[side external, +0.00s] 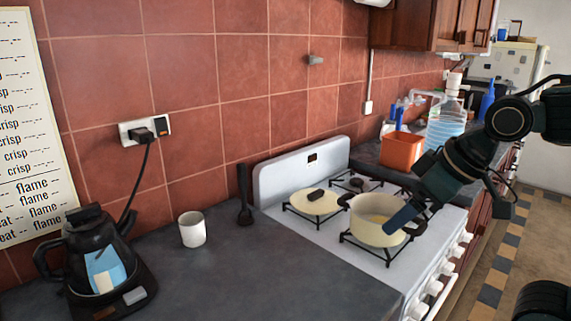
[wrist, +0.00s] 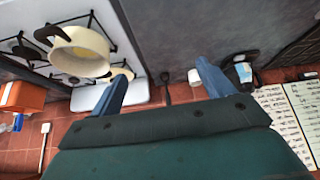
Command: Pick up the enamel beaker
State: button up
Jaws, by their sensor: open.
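The enamel beaker (side external: 192,229) is a small white cup standing upright on the dark counter, left of the stove. It also shows in the wrist view (wrist: 189,98), partly covered by the right-hand finger. My gripper (side external: 397,224) is in front of or above the cream pot on the stove, well to the right of the beaker.
The cream pot (side external: 378,232) with dark handles sits on the white stove (side external: 330,247). A black kettle (side external: 97,258) stands left of the beaker. A dark utensil (side external: 244,200) leans on the wall. An orange box (side external: 401,152) stands behind the stove.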

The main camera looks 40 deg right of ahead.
jog(key=w+a+f+n+t+y, duration=0.1)
jog(key=w+a+f, duration=0.15)
jog(key=w, duration=0.75)
jog(key=w+a+f+n+t+y, duration=0.1)
jog(key=w+a+f, duration=0.15)
jog(key=w, duration=0.65)
jog(key=w+a+f+n+t+y, duration=0.1)
jog(key=w+a+f, duration=0.15)
jog(key=w, duration=0.75)
jog(key=t+y, duration=0.1)
jog(key=t, duration=0.1)
send_near(202, 228)
jog(key=shift+s+d+r+n, duration=0.3)
jog(key=shift+s+r, duration=0.1)
jog(key=shift+s, duration=0.2)
jog(key=shift+w+a, duration=0.1)
jog(key=shift+x, duration=4.15)
jog(key=shift+f, duration=0.1)
